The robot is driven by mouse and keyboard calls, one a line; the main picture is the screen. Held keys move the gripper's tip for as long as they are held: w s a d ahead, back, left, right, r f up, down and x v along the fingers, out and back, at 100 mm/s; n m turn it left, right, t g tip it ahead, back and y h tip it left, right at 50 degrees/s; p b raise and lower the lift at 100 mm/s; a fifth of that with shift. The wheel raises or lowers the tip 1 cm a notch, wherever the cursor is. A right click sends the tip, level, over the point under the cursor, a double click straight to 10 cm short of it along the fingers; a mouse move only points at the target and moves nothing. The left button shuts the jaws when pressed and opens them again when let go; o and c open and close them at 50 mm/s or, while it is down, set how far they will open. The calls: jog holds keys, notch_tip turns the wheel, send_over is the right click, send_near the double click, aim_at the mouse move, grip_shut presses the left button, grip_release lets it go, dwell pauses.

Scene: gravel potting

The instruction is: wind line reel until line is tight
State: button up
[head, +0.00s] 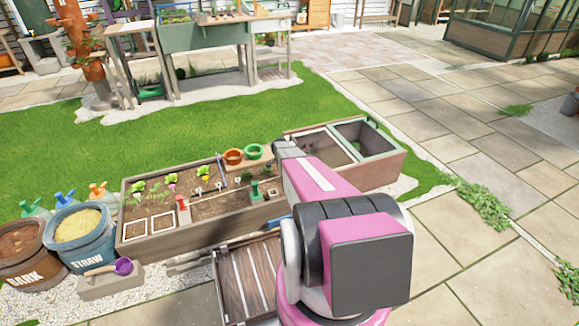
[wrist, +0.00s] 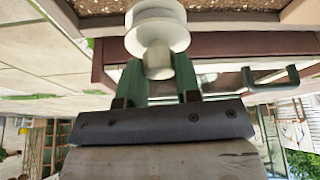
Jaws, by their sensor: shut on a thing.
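The pale line reel (wrist: 157,14) shows in the wrist view as a round white spool with a stubby knob (wrist: 157,55) pointing toward my gripper. My gripper (wrist: 158,66) has its two green fingers on either side of the knob and is shut on it. The reel sits close to the soil-filled bed edge at the top of the wrist view. In the head view my pink arm hides the gripper and the reel. I cannot make out the line, nor tell whether it is slack or tight.
A wooden raised bed (head: 130,226) with seedlings stands left of my arm, with a two-part cold frame (head: 385,170) behind right. Bark (head: 28,268) and straw (head: 85,252) containers stand at left. A slatted wooden piece (head: 232,280) lies in front. Paving at right is mostly clear.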

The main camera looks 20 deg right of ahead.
dwell(0.4)
jog(key=o, duration=0.9)
jog(key=v, duration=1.1)
jog(key=shift+f, duration=0.1)
